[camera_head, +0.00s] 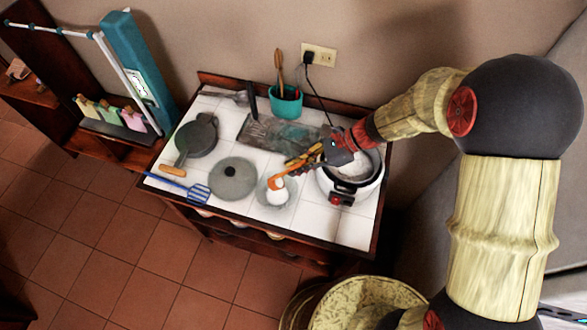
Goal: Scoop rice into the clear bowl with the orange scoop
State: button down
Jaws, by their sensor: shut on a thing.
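My gripper (304,161) is shut on the orange scoop (278,183) and holds it over the clear bowl (290,199), to the left of the rice cooker. The scoop's head points down to the left. White rice (276,198) shows at the scoop's head, inside the bowl's outline; I cannot tell how much lies in the scoop and how much in the bowl. The white rice cooker (369,190) stands open at the right of the tiled top, with white rice inside. My gripper and arm hide part of its far side.
A grey lid (233,178) lies left of the bowl. Behind it are a dark pan (197,137) and a teal utensil pot (287,103). A blue spatula (196,192) lies at the front left edge. Free white tile (310,225) shows in front of the bowl.

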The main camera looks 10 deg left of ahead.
jog(key=shift+w+d+f+g+y+b, duration=0.2)
jog(key=shift+d+f+y+b, duration=0.45)
jog(key=shift+b, duration=0.45)
jog(key=shift+w+d+f+g+y+b, duration=0.2)
jog(key=shift+d+f+y+b, duration=0.3)
jog(key=shift+y+b, duration=0.55)
jog(key=shift+w+d+f+g+y+b, duration=0.15)
jog(key=shift+d+f+y+b, duration=0.4)
jog(key=shift+b, duration=0.65)
jog(key=shift+a+f, duration=0.15)
jog(key=shift+s, duration=0.1)
